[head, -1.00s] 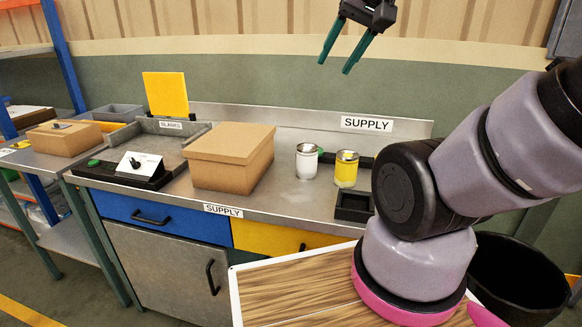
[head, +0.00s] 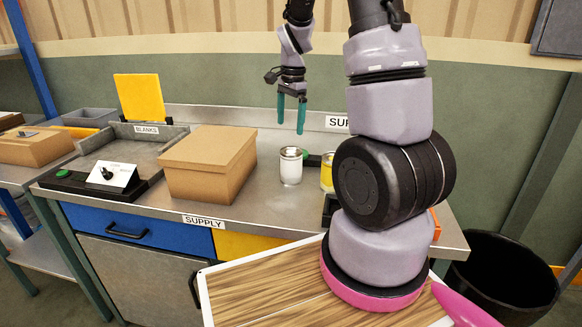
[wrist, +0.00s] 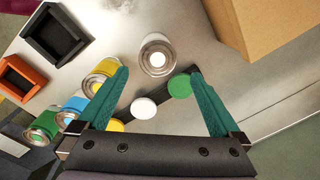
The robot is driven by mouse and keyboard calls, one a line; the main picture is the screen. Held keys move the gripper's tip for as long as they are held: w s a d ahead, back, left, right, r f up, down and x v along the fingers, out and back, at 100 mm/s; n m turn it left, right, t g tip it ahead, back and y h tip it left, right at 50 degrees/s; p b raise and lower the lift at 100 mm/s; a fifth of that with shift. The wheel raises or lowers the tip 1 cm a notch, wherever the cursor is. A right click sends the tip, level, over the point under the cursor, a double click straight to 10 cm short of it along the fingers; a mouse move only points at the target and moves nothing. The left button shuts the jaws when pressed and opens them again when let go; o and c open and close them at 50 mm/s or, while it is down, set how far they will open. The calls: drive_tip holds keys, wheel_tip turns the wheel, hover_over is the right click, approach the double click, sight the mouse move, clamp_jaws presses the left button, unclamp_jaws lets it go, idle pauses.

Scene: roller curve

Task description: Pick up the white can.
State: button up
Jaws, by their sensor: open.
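The white can (head: 291,167) stands upright on the metal supply bench, right of the cardboard box. In the wrist view the white can (wrist: 157,56) shows from above with its silver top, beyond the fingertips and between their lines. My gripper (head: 291,128) is open and empty, its green fingers pointing down above and just behind or over the can in the head view; the exact depth is hard to tell. In the wrist view my gripper (wrist: 158,72) has its fingers spread wide, with a green disc and a white disc between them.
A cardboard box (head: 209,163) stands left of the can. A yellow can (head: 327,172) stands to its right, partly behind my arm. The wrist view shows a blue can (wrist: 73,106), a green can (wrist: 42,125), a black tray (wrist: 55,42) and an orange tray (wrist: 20,77).

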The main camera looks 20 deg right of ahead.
sight(293, 150)
drive_tip(key=shift+m+g, duration=0.4)
drive_tip(key=shift+m, duration=0.1)
drive_tip(key=f, duration=0.5)
drive_tip(key=w+d+f, duration=0.1)
drive_tip(key=f, duration=0.2)
drive_tip(key=shift+d+f, duration=0.1)
drive_tip(key=shift+f, duration=0.15)
drive_tip(key=f, duration=0.6)
drive_tip(key=shift+s+a+f, duration=0.15)
drive_tip(key=shift+a+f, duration=0.1)
drive_tip(key=shift+a, duration=0.05)
drive_tip(key=shift+r, duration=0.1)
drive_tip(key=c, duration=1.2)
